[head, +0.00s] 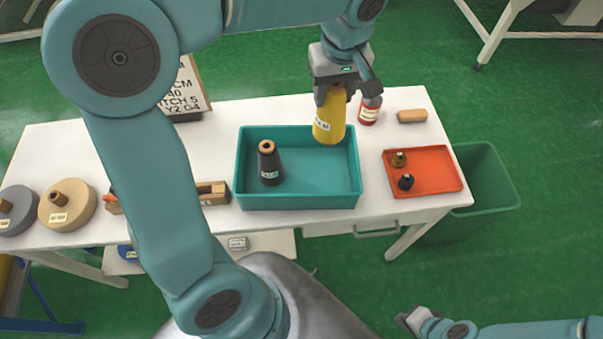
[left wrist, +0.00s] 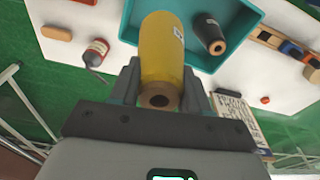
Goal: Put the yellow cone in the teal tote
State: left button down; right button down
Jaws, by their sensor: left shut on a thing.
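The yellow cone (head: 328,122) is upright in my left gripper (head: 336,94), which is shut on its upper end; it also shows between the fingers in the left wrist view (left wrist: 162,50). The cone overlaps the far right corner of the teal tote (head: 300,202) in the head view. Whether its base is above the floor of the tote or touching it is hard to tell. A dark cone (head: 268,165) with a tan top stands in the left part of the tote. My right gripper (head: 410,318) is low at the right, away from the table, and its jaws are unclear.
An orange tray (head: 425,183) with two small dark items is right of the tote. Spools (head: 68,210) and a sign (head: 190,90) are at the left.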

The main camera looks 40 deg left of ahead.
pick_arm(q)
notch_tip(320, 180, down, 20)
jog(key=shift+w+r, duration=0.15)
jog(key=shift+r, duration=0.05)
jog(key=shift+a+f, duration=0.1)
jog(key=shift+f, duration=0.1)
jog(key=c, duration=0.5)
grip_release()
jog(key=shift+r, duration=0.1)
